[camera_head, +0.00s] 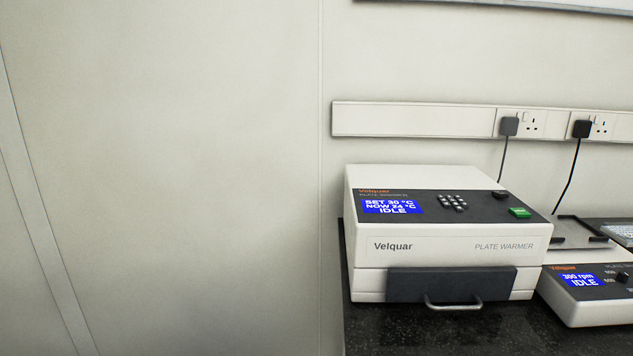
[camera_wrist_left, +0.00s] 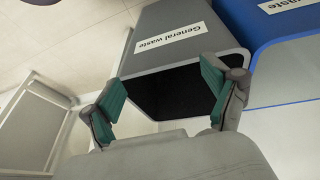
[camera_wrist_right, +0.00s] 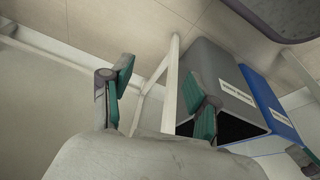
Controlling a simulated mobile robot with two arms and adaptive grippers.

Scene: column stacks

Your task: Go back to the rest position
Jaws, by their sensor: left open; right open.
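My left gripper (camera_wrist_left: 165,100) shows in the left wrist view with its two teal-padded fingers wide apart and nothing between them. A grey bin labelled "General waste" (camera_wrist_left: 185,35) lies beyond the fingers, apart from them as far as I can tell. My right gripper (camera_wrist_right: 160,95) shows in the right wrist view, also open and empty. The grey bin (camera_wrist_right: 228,90) is behind its right finger there. Neither gripper shows in the head view.
In the head view a Velquar plate warmer (camera_head: 450,246) stands on a dark bench (camera_head: 430,335), its display reading IDLE. A 300 rpm device (camera_head: 595,300), also IDLE, stands right of it. A blue waste bin (camera_wrist_left: 285,30) is beside the grey one. Wall sockets (camera_head: 530,123) hold two plugs.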

